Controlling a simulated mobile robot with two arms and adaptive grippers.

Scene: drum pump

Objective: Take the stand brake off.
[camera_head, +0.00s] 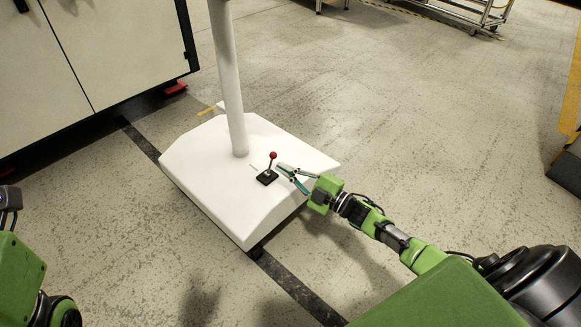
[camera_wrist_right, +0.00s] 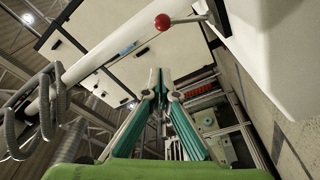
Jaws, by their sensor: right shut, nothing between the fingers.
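The stand has a white base (camera_head: 205,190) with a white upright post (camera_head: 231,90). On the base is a small black block with a short lever and a red ball knob (camera_head: 273,154), the brake lever. My right gripper (camera_head: 280,167) is just to the right of the lever and appears apart from it. Its fingers are shut with nothing between them. In the right wrist view the red knob (camera_wrist_right: 162,22) shows above the shut fingertips (camera_wrist_right: 159,72). Its rod runs right toward the white base. My left gripper is not in view; only part of my left arm shows at the left edge.
A white cabinet (camera_head: 110,45) stands at the upper left. A metal cart (camera_head: 465,12) stands at the far top right. A dark line (camera_head: 290,285) runs on the floor under the stand. The floor to the right of the stand is open.

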